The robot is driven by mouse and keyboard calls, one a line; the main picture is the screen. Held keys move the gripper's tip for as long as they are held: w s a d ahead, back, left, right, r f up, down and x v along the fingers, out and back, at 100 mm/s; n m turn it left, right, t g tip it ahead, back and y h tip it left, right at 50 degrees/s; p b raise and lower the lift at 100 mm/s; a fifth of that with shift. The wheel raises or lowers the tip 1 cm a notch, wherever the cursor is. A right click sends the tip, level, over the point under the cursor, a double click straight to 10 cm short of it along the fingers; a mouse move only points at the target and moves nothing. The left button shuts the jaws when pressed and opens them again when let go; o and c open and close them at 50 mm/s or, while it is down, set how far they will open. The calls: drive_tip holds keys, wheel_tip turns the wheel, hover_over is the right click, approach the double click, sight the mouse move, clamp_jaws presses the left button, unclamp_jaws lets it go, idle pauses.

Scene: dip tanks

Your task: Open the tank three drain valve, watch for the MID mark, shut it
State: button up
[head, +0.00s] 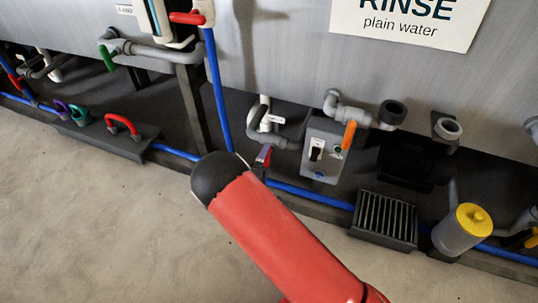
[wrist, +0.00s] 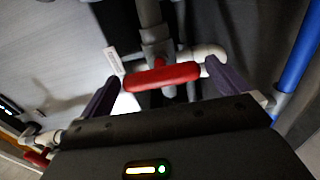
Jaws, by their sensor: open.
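In the wrist view a red valve handle (wrist: 162,77) lies crosswise below a grey valve body (wrist: 158,48) and its pipe. My gripper (wrist: 161,68) is open, with one dark purple finger on each side of the handle. I cannot tell whether the fingers touch it. In the head view my red arm hides most of the gripper; a bit of red and purple (head: 264,155) shows just past its black end, below grey pipework with a white tag (head: 275,118). A sight gauge (head: 154,20) is cut off at the top. No MID mark or tank number is readable.
A sign reading RINSE plain water (head: 412,20) is on the grey tank. A rack with coloured handles (head: 105,138) sits left. Blue pipe (head: 310,194) runs low; floor in front is clear.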

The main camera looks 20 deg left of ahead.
sight(267, 160)
drive_tip(key=shift+s+a, duration=0.1)
drive_tip(key=shift+s, duration=1.85)
